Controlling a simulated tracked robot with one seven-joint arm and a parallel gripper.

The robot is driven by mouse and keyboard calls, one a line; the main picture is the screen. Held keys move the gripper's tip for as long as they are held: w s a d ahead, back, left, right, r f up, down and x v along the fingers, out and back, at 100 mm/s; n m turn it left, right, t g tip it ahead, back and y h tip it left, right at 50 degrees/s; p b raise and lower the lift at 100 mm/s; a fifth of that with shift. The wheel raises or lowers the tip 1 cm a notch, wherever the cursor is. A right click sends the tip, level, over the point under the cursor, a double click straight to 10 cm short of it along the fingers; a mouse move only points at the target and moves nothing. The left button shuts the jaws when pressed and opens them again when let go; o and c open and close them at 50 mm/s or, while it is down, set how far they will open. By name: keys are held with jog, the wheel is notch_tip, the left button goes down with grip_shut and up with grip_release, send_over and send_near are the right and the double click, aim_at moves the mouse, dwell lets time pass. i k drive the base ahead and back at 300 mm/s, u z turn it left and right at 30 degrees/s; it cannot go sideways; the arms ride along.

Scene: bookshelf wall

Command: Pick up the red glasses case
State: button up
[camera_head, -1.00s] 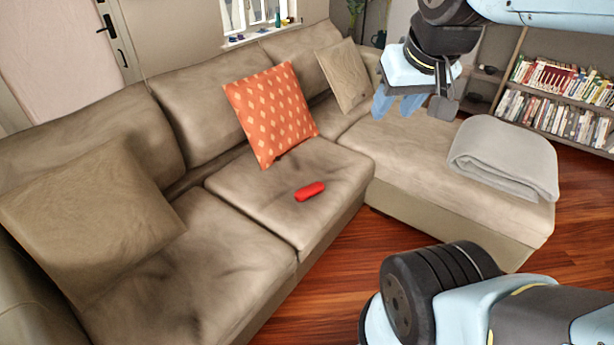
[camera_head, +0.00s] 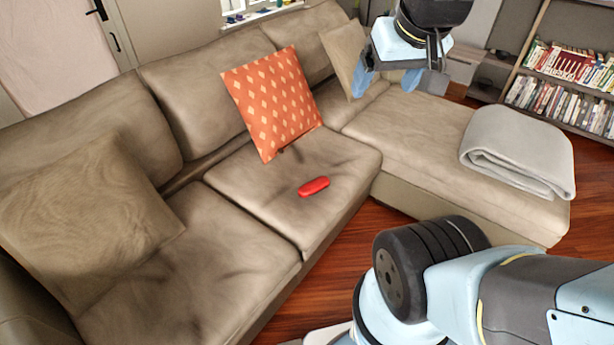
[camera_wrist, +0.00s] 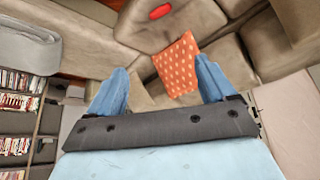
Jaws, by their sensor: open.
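The red glasses case (camera_head: 313,187) lies on the middle seat cushion of the beige sofa (camera_head: 235,235), in front of the orange patterned pillow (camera_head: 272,102). It also shows at the top of the wrist view (camera_wrist: 160,11). My gripper (camera_head: 385,82) is high in the head view, above the sofa's far part, up and to the right of the case and well apart from it. In the wrist view its two blue fingers (camera_wrist: 160,88) are spread wide with nothing between them.
A folded grey blanket (camera_head: 518,150) lies on the chaise at the right. A bookshelf (camera_head: 565,85) stands behind it. A beige pillow (camera_head: 85,220) leans at the sofa's left end. The seat around the case is clear.

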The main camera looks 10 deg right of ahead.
aim_at(313, 187)
jog(key=k, duration=1.3)
jog(key=z, duration=0.4)
jog(key=i, duration=0.85)
jog(key=z, duration=0.5)
jog(key=i, duration=1.7)
jog(key=u, duration=0.6)
